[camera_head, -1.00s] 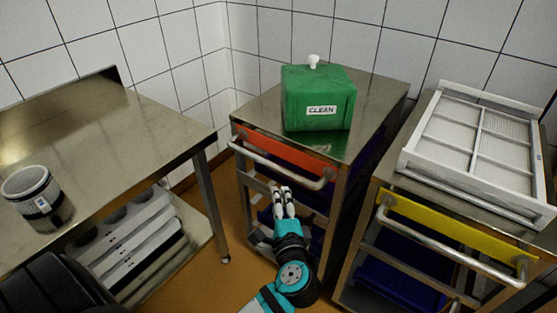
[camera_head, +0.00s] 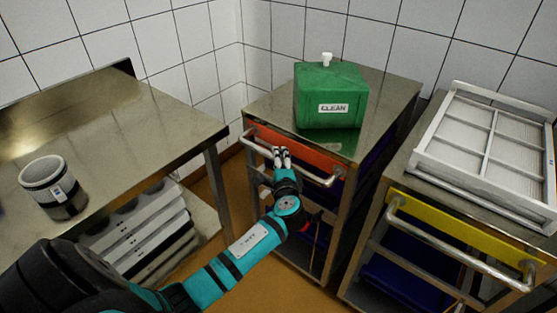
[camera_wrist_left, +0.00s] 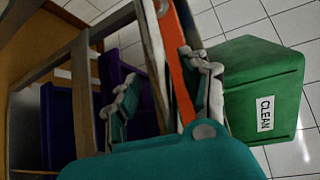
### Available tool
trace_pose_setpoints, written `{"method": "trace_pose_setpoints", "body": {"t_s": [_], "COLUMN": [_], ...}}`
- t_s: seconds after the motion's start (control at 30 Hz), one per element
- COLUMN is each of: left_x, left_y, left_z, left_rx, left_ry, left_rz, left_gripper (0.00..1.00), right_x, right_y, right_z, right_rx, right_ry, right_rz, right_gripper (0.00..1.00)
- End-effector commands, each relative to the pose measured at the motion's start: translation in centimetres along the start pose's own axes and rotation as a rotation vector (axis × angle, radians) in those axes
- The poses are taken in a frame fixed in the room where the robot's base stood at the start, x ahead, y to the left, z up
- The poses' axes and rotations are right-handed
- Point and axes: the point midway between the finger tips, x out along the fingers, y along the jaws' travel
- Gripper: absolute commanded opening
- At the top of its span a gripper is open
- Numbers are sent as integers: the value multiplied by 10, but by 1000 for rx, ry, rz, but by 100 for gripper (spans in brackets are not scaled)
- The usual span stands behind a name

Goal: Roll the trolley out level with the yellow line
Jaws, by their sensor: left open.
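A steel trolley (camera_head: 377,100) with an orange-red front panel (camera_head: 300,147) and a pale bar handle (camera_head: 315,181) stands in the middle. A green container marked CLEAN (camera_head: 331,96) sits on its top; it also shows in the wrist view (camera_wrist_left: 262,80). My left gripper (camera_head: 281,154) is at the handle, near its middle, with open fingers. In the left wrist view its fingers (camera_wrist_left: 162,92) are spread on either side of the bar (camera_wrist_left: 153,55). Contact with the bar is unclear. No yellow floor line shows. My right gripper is not in view.
A second trolley with a yellow panel (camera_head: 455,226) and a white slatted frame (camera_head: 488,142) stands close on the right. A steel table (camera_head: 120,125) with a grey-white cup (camera_head: 52,187) stands left. Orange-brown floor (camera_head: 239,190) shows between them; tiled walls are behind.

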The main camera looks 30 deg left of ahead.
Motion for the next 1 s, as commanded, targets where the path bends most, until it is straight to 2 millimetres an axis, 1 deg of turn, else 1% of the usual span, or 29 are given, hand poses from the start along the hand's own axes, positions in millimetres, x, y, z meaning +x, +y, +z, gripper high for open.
{"method": "trace_pose_setpoints", "body": {"t_s": [0.1,0.33,0.37,0.6,0.7,1.0], "left_x": [5,5,5,5,5,4], "left_y": [0,0,0,0,1,2], "left_z": [0,0,0,0,0,0], "left_rx": [0,-1,-1,0,0,0], "left_ry": [-1,-1,-1,0,0,0], "left_rz": [0,0,0,1,1,3], "left_gripper": [46,46,43,12,0,0], "right_x": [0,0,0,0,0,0], "right_y": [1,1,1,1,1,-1], "right_z": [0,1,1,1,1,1], "right_rx": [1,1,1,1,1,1], "right_ry": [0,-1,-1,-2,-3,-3], "right_rz": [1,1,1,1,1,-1], "right_gripper": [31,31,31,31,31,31]}}
